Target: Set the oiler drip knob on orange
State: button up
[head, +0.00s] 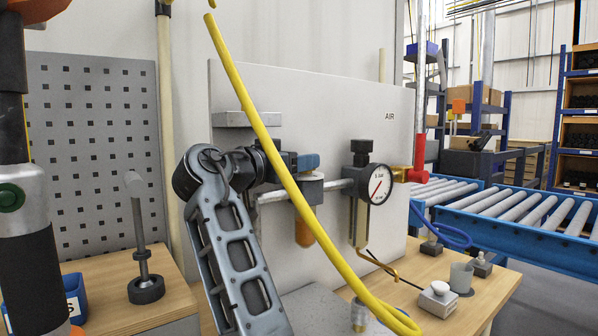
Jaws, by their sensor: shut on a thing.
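The oiler is the left unit on the air line, with a grey head (311,188) and an amber bowl (303,233), fixed to the white AIR panel (345,120). My gripper (294,161) is at the top of the oiler, coming in from the left. It is shut on the drip knob, which is largely hidden by the jaws and the yellow hose. A blue part (308,162) shows at the jaws; I cannot tell whether it belongs to the knob. I cannot make out any orange mark or the knob's setting.
A yellow hose (264,135) runs diagonally in front of the oiler. A pressure gauge (380,184) and black regulator knob (362,146) are close on the right. A red valve handle (419,158) is beyond. Small fittings, including a white-topped box (438,299), stand on the wooden bench (490,290).

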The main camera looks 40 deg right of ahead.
jog(key=shift+f+g, duration=0.1)
jog(key=shift+g, duration=0.3)
jog(key=o, duration=1.1)
jog(key=shift+c, duration=0.2)
jog(key=a+b, duration=0.1)
jog(key=a, duration=0.6)
jog(key=shift+s+a, duration=0.35)
